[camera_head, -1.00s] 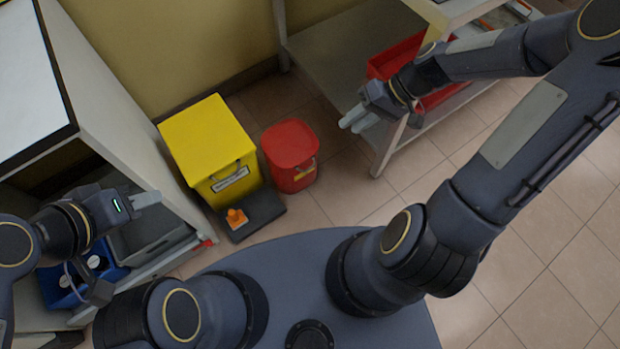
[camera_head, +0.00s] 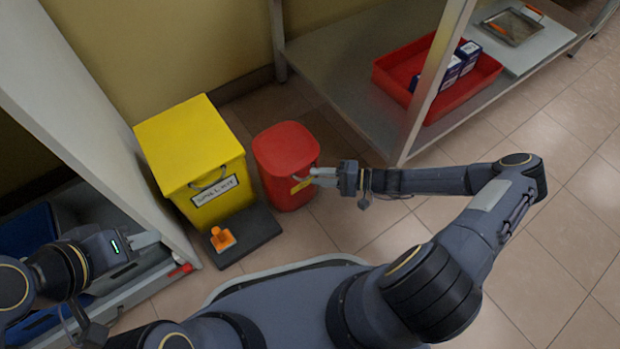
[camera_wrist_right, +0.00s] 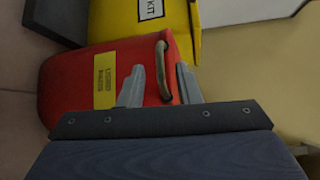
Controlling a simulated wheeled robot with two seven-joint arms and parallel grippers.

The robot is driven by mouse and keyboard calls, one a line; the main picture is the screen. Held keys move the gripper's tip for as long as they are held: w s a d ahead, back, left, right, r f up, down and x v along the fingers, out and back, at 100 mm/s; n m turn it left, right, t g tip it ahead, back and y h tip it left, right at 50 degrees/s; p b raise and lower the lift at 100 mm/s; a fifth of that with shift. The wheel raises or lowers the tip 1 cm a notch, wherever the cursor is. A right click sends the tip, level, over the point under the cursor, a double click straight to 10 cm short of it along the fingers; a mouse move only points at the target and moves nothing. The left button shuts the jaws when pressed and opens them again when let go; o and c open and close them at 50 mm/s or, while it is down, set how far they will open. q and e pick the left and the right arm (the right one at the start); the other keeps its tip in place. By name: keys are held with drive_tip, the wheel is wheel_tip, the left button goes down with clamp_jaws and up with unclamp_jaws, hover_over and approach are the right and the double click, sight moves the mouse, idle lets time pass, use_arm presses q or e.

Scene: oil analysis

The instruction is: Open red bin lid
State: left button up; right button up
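The red bin (camera_head: 285,168) stands on the floor right of the yellow spill kit bin, and its lid (camera_head: 286,146) looks shut. My right gripper (camera_head: 312,177) is at the bin's right front side, by the lid's handle. In the right wrist view the gripper (camera_wrist_right: 158,88) is open, with a finger on each side of the curved handle (camera_wrist_right: 162,70). A yellow label (camera_wrist_right: 104,80) shows on the red bin there. I cannot tell whether the fingers touch the handle. My left gripper (camera_head: 147,238) is at the left by the shelf, far from the bin; its fingers look close together.
The yellow spill kit bin (camera_head: 194,150) stands close left of the red bin. A dark mat (camera_head: 258,238) with an orange object (camera_head: 221,238) lies in front. A shelf leg (camera_head: 428,85) and a red tray (camera_head: 385,78) are at the right.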

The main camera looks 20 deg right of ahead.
drive_tip(key=shift+b+x, duration=0.35)
drive_tip(key=shift+x, duration=1.3)
drive_tip(key=shift+c, duration=0.3)
clamp_jaws()
